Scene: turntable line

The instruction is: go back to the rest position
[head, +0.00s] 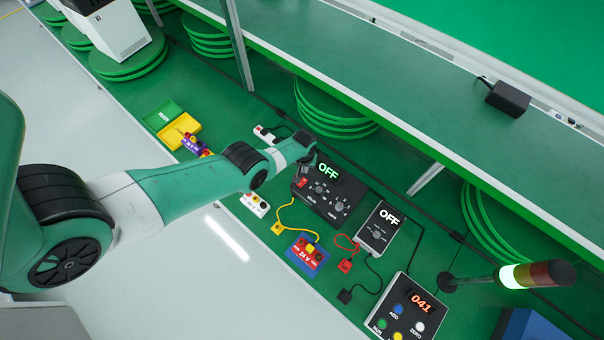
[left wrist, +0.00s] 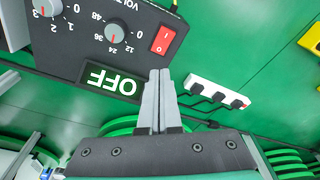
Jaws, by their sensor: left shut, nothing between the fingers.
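My left arm reaches in from the left in the head view, and its gripper end is over the left part of a black power supply (head: 325,205). In the left wrist view my left gripper (left wrist: 159,75) shows its two grey fingers together, with nothing between them. They are in front of the power supply (left wrist: 75,45), close to its OFF display (left wrist: 112,80) and red rocker switch (left wrist: 163,40). I cannot tell whether they touch it. The display also reads OFF in the head view (head: 328,172). My right gripper is not in view.
A white power strip (left wrist: 218,92) lies beside the supply. A blue 24 V block (head: 306,258), a smaller OFF box (head: 380,228), a keypad box (head: 408,312) and loose cables crowd the green bench. A signal lamp (head: 535,275) juts in at right. A shelf (head: 400,120) runs behind.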

